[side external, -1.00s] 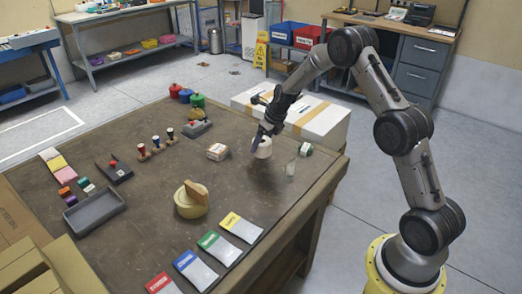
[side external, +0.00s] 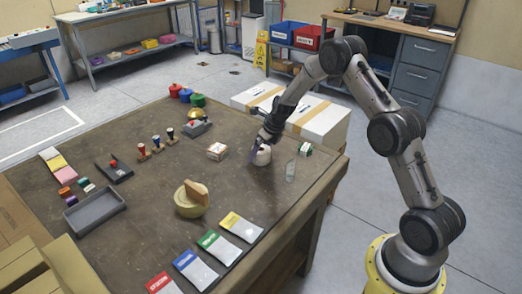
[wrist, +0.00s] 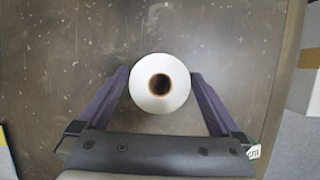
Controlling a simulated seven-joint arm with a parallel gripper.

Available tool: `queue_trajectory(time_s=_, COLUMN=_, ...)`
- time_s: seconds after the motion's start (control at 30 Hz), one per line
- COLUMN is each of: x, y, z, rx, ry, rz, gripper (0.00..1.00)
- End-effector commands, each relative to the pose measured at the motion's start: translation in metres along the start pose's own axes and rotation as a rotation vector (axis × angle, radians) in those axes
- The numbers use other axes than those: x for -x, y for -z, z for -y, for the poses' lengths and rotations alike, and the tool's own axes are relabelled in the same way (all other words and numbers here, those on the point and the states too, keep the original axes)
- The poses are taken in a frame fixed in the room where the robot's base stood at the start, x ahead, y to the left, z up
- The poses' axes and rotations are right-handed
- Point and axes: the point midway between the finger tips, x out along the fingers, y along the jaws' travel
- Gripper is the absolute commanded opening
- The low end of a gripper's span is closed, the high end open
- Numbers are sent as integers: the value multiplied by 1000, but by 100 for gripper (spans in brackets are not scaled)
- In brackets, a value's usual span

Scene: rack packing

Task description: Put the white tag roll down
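The white tag roll (side external: 263,157) stands upright at the table's right part, its underside at or just above the tabletop; I cannot tell which. In the wrist view the roll (wrist: 142,98) shows end-on, with a brown core hole. My gripper (side external: 263,143) points down over the roll. In the wrist view my gripper's (wrist: 160,76) two dark purple fingers lie against the left and right sides of the roll, shut on it.
A clear bottle (side external: 291,171) and a small green-and-white item (side external: 305,149) stand close to the right. A small box (side external: 217,151) lies to the left. White boxes (side external: 318,122) stand behind the table edge.

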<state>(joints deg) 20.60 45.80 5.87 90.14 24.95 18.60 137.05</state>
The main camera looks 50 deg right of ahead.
Motion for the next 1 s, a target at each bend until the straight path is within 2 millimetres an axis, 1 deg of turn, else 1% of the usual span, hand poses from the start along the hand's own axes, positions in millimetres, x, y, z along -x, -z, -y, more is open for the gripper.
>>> queue_trajectory(time_s=0.17, x=2, y=-1, z=0, rx=0, ry=0, rz=1, gripper=100)
queue_trajectory(time_s=0.27, x=10, y=-2, z=0, rx=0, ry=1, rz=1, gripper=100)
queue_trajectory(time_s=0.37, x=26, y=-2, z=0, rx=1, ry=1, rz=3, gripper=100)
queue_trajectory(time_s=0.5, x=56, y=-2, z=1, rx=1, ry=2, rz=4, gripper=100)
queue_trajectory(time_s=0.7, x=95, y=-2, z=1, rx=0, ry=2, rz=4, gripper=100)
queue_trajectory(time_s=0.8, x=109, y=-2, z=0, rx=-1, ry=1, rz=2, gripper=100)
queue_trajectory(time_s=0.9, x=118, y=-1, z=0, rx=0, ry=0, rz=0, gripper=100)
queue_trajectory(time_s=1.0, x=122, y=-1, z=0, rx=0, ry=0, rz=0, gripper=100)
